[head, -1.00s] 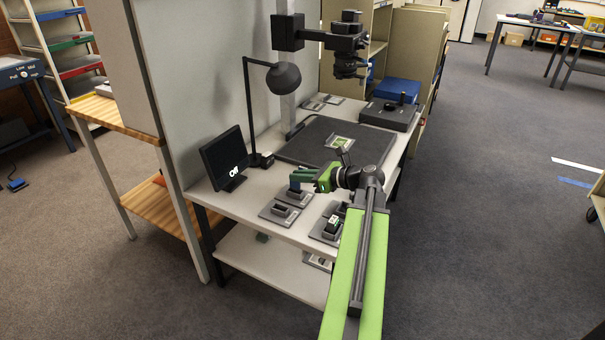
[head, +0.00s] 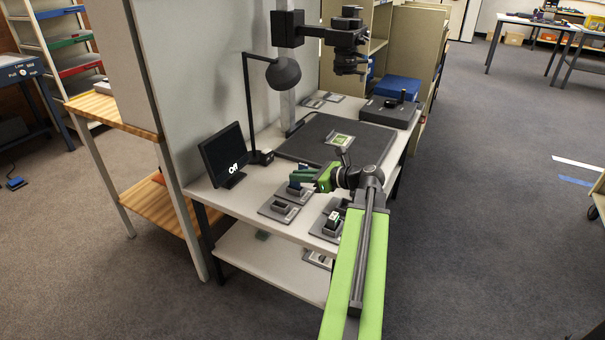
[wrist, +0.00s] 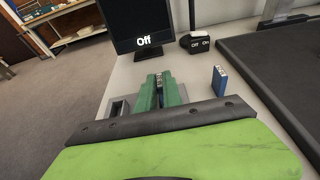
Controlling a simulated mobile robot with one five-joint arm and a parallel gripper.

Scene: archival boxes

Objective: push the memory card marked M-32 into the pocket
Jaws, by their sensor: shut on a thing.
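My gripper (wrist: 160,92) has its two green fingers closed around a small dark card (wrist: 159,84), whose face is mostly hidden between them; I cannot read its marking. In the head view my gripper (head: 301,178) is low over the near part of the white worktop, at a grey base plate. A blue card (wrist: 219,80) stands upright to the right of the fingers, apart from them. A grey pocket block (wrist: 116,109) is to the left of the fingers; another view of a pocket block (head: 280,207) is in front of my gripper. I cannot tell which pocket belongs to the card.
A monitor (head: 223,158) reading "Off" and a switch box (head: 261,158) stand behind. A dark mat (head: 310,145) fills the middle of the worktop. A lamp (head: 283,73) overhangs its left side. A block with a white-topped piece (head: 333,224) lies at the front edge.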

